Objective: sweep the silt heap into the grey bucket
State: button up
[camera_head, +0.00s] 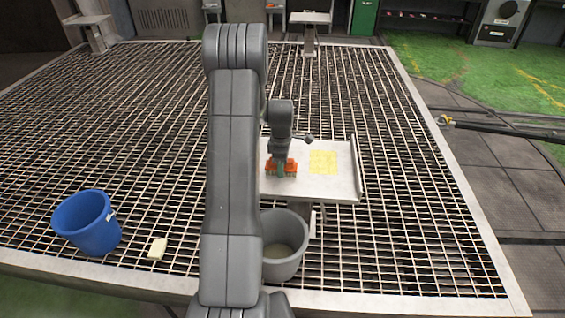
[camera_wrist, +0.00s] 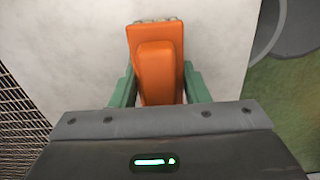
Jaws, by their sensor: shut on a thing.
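My gripper (camera_head: 281,160) is shut on an orange brush-like tool (camera_head: 272,170), held over or on the left part of a pale tray (camera_head: 343,190). In the wrist view the orange tool (camera_wrist: 155,60) sits between the two green fingers (camera_wrist: 157,88), above the pale tray surface (camera_wrist: 85,50). A yellow gridded patch (camera_head: 323,162) lies on the tray right of the tool. I make out no distinct silt heap. The grey bucket (camera_head: 290,270) stands upright below the tray's front edge, partly hidden by my arm. Its inside looks pale; I cannot tell whether it holds silt.
A blue bucket (camera_head: 88,225) and a small cream block (camera_head: 157,248) are on the grating (camera_head: 400,250) at the left front. The grating around the tray is mostly clear. A pale stand (camera_head: 310,20) rises at the back.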

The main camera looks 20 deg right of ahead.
aim_at(280, 182)
jog(key=shift+s+a+f+b, duration=0.1)
jog(key=shift+s+a+b, duration=0.1)
jog(key=shift+s+a, duration=0.4)
jog(key=shift+s+a+b, duration=0.15)
jog(key=shift+s, duration=0.7)
jog(key=shift+s+a+f+b, duration=0.1)
jog(key=shift+s+a+b, duration=0.1)
jog(key=shift+s+a, duration=0.4)
jog(key=shift+s+d, duration=0.15)
jog(key=shift+d, duration=0.05)
jog(key=shift+r, duration=0.2)
jog(key=shift+r+p, duration=0.65)
jog(key=shift+r, duration=0.25)
notch_tip(280, 182, up, 6)
jog(key=p, duration=0.3)
jog(key=shift+p, duration=0.4)
